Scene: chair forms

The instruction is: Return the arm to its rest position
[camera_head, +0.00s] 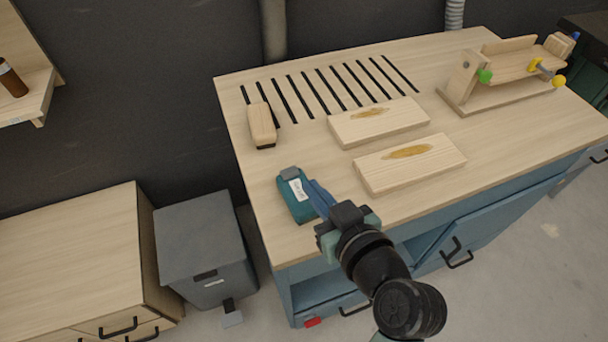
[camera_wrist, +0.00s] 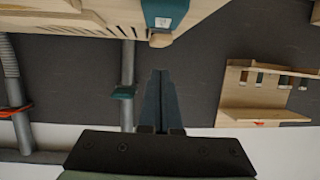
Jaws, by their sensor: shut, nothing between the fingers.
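My arm (camera_head: 395,295) reaches up from the lower right of the head view over the front left part of the workbench (camera_head: 240,150). My gripper (camera_head: 314,186) is at its end, its fingers together and empty. In the wrist view the closed fingers (camera_wrist: 160,75) point up the picture with nothing between them. A teal tool with a white label (camera_head: 292,199) lies on the bench just left of the fingertips in the head view. It also shows at the top of the wrist view (camera_wrist: 165,10), apart from the fingers.
Two boards with brown smears (camera_head: 365,126) (camera_head: 385,172) and a wooden block (camera_head: 262,126) lie on the bench near dark slots. A wooden jig (camera_head: 500,92) stands at the back right. A grey bin (camera_head: 200,240) and a wooden cabinet (camera_head: 70,245) stand left.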

